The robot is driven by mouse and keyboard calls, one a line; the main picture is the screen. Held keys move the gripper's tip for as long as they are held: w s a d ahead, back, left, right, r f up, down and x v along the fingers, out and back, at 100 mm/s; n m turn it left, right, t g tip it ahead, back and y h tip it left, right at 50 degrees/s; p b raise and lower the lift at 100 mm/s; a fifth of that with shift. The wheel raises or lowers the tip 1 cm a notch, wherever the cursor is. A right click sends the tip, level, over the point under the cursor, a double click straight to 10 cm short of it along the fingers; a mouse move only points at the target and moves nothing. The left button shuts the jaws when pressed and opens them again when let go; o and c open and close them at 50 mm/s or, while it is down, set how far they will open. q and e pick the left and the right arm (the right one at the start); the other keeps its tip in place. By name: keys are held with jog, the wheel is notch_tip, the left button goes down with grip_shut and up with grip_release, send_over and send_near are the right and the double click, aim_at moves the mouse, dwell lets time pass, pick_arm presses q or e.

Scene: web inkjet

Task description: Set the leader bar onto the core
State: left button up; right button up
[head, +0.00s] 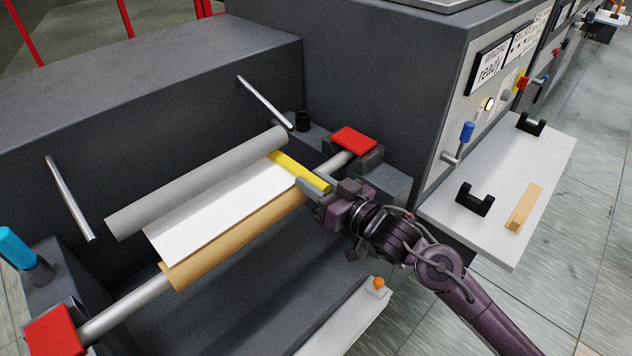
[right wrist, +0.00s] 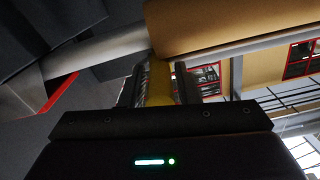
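The leader bar appears to be the yellow bar (head: 298,172), which lies along the right edge of a white sheet (head: 220,213). The core is the tan tube (head: 232,240) on a metal shaft, just in front of the sheet. My right gripper (head: 326,196) is at the near end of the yellow bar, by the core's right end. In the right wrist view the yellow bar (right wrist: 159,85) runs between the two dark fingers, which look closed on it. The core (right wrist: 215,28) is close above it there. My left gripper is out of view.
A grey roller (head: 195,183) lies behind the sheet. Red-topped shaft supports (head: 354,141) (head: 52,331) stand at both ends. A white shelf (head: 480,225) at right carries black brackets (head: 474,199) and a tan block (head: 524,208). A pale panel with an orange knob (head: 378,283) is in front.

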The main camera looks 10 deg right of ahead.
jog(key=shift+o, duration=1.2)
jog(key=shift+s+r, duration=0.1)
jog(key=shift+s, duration=0.05)
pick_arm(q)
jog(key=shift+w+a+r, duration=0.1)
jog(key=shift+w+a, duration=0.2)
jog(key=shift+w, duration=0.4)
pick_arm(e)
jog(key=shift+d, duration=0.1)
jog(key=shift+s+d+f, duration=0.2)
jog(key=shift+s+d, duration=0.05)
jog(key=shift+s, duration=0.1)
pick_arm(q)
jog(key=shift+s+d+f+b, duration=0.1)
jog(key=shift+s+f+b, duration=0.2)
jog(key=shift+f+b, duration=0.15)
pick_arm(e)
jog(key=shift+r+v, duration=0.2)
jog(key=shift+v, duration=3.25)
